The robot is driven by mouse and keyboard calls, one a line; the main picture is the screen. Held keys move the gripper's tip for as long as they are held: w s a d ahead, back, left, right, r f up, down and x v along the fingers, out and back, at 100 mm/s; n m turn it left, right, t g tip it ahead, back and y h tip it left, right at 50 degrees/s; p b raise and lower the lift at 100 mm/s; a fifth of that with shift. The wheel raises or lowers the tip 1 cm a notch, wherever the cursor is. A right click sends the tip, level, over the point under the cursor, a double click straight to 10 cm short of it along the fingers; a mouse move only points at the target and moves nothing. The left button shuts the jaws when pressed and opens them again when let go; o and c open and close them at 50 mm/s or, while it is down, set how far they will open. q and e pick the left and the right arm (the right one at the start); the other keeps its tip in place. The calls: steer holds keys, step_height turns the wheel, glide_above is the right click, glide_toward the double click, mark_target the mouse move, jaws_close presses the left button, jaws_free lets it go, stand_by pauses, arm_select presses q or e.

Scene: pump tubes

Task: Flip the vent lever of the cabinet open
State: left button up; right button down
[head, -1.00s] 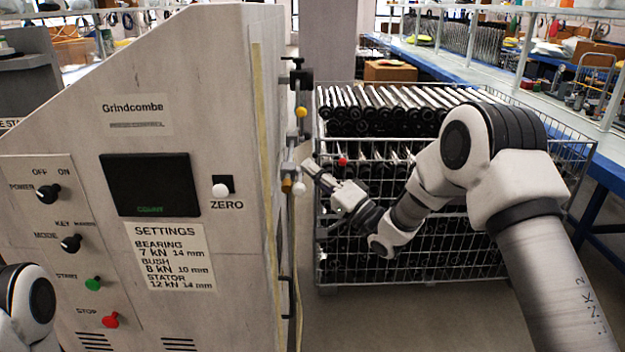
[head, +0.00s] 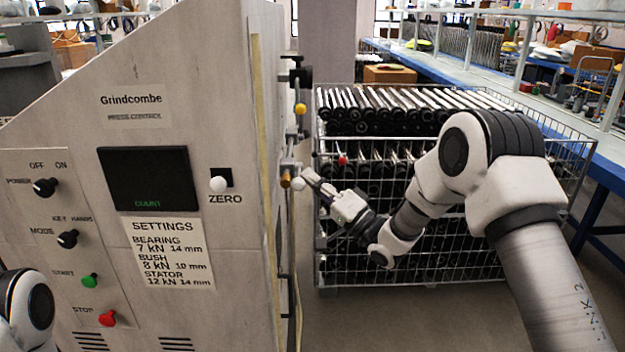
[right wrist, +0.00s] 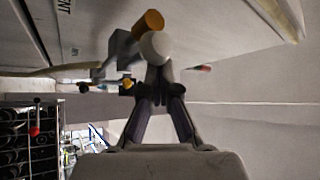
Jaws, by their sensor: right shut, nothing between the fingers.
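The cabinet (head: 262,60) fills the left of the head view. On its right side is a valve with a brass cylinder (head: 286,178) and a white ball knob (head: 299,184), which looks like the vent lever's end. In the right wrist view the white ball (right wrist: 156,46) hangs just past my fingertips, with the brass piece (right wrist: 152,20) behind it and part of a label reading "ENT" nearby. My right gripper (head: 308,174) is shut and empty, its tips (right wrist: 160,75) close to the ball; I cannot tell if they touch. My left gripper is not visible.
A yellow knob (head: 301,109) sits higher on the cabinet's side. A wire cage (head: 400,283) full of dark-ended tubes stands behind my right arm, with a red knob (head: 342,160) in front of it. Floor between cabinet and cage is clear.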

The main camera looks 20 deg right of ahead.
steer(key=shift+f, duration=0.15)
steer(key=v, duration=1.2)
steer(key=shift+a, duration=0.1)
